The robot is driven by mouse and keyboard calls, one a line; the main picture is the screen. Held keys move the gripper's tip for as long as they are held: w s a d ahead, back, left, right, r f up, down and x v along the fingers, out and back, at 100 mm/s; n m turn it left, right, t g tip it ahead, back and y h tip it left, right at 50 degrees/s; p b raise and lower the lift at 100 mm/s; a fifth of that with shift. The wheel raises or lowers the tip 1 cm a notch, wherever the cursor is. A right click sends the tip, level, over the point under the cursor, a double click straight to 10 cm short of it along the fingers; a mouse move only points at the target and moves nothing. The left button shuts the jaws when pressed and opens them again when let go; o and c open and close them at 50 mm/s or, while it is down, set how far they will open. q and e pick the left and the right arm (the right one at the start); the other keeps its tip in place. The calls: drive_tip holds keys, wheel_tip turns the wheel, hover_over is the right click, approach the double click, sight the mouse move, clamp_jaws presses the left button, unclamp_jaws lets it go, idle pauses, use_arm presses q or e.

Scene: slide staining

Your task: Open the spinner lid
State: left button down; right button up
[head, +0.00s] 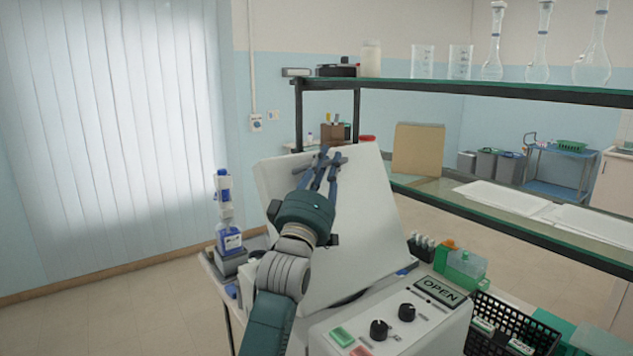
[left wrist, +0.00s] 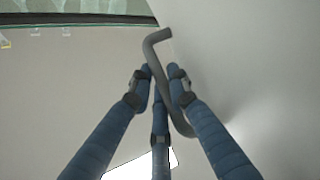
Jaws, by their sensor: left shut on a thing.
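The spinner (head: 395,325) is a white machine with two black knobs, a green and a red button, and a display that reads OPEN. Its white lid (head: 365,220) stands raised and tilted back. My left gripper (head: 323,165) is at the upper part of the lid. In the left wrist view its blue fingers (left wrist: 160,85) are closed around the grey bent handle (left wrist: 158,55), beside the pale lid surface (left wrist: 260,70). My right gripper is in neither view.
A blue-labelled bottle (head: 229,238) stands left of the spinner. A black basket (head: 510,325) and a green container (head: 465,265) are on the right. A shelf (head: 480,92) with glassware runs behind and to the right.

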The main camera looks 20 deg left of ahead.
use_arm(q)
drive_tip(key=s+d+m+h+b, duration=0.4)
drive_tip(key=s+d+m+h, duration=0.5)
drive_tip(key=d+m, duration=0.2)
drive_tip(key=shift+s+d+r+t+b, duration=0.2)
drive_tip(key=shift+s+d+t+b, duration=0.15)
drive_tip(key=shift+d, duration=0.6)
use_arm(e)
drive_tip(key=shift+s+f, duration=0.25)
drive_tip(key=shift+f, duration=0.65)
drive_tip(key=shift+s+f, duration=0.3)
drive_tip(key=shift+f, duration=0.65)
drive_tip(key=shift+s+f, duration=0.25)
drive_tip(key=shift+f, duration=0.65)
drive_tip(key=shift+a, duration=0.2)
use_arm(q)
drive_tip(key=c, duration=1.9)
unclamp_jaws()
drive_tip(key=shift+a+r, duration=0.1)
drive_tip(key=shift+a, duration=0.1)
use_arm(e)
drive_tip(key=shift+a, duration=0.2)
